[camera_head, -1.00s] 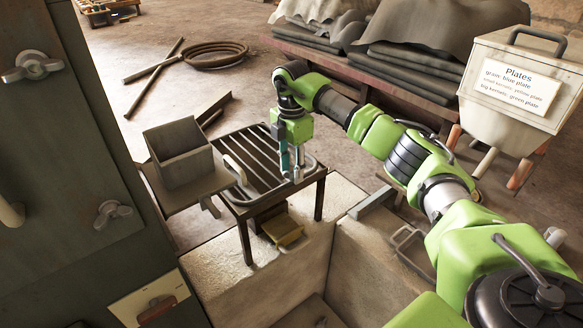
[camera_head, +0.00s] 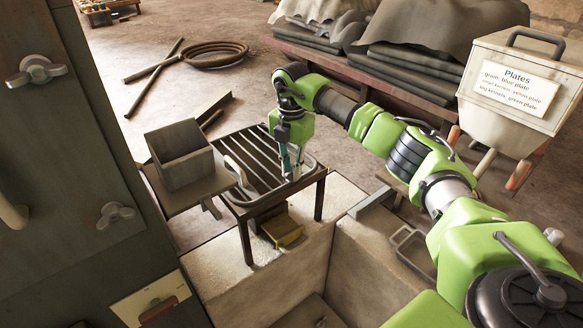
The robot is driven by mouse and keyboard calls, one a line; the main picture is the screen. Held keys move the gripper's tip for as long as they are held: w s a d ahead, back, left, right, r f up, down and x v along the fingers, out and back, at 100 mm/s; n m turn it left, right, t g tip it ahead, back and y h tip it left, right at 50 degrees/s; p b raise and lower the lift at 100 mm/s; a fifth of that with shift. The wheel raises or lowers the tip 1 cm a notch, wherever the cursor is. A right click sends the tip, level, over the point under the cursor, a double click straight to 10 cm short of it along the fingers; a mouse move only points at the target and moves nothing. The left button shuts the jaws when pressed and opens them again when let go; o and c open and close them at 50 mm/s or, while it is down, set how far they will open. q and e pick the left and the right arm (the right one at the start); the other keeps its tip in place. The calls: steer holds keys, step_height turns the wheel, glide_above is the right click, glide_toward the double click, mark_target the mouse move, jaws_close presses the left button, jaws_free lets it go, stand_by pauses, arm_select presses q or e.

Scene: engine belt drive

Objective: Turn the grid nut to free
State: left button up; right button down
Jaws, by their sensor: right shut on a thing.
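The slatted metal grid (camera_head: 254,160) lies on a dark frame with legs in the middle of the camera_head view. My left gripper is not in view.
A square grey hopper box (camera_head: 181,162) stands left of the grid. A dark cabinet (camera_head: 75,170) with wing-shaped knobs fills the left side. A white bin labelled "Plates" (camera_head: 515,85) stands at the right. A yellow block (camera_head: 283,231) sits under the grid.

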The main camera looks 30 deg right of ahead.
steer(key=n, duration=0.3)
steer(key=shift+n, duration=0.4)
steer(key=n, duration=0.3)
steer(key=shift+n, duration=0.3)
steer(key=n, duration=0.3)
steer(key=shift+n, duration=2.1)
steer(key=c, duration=1.9)
jaws_free()
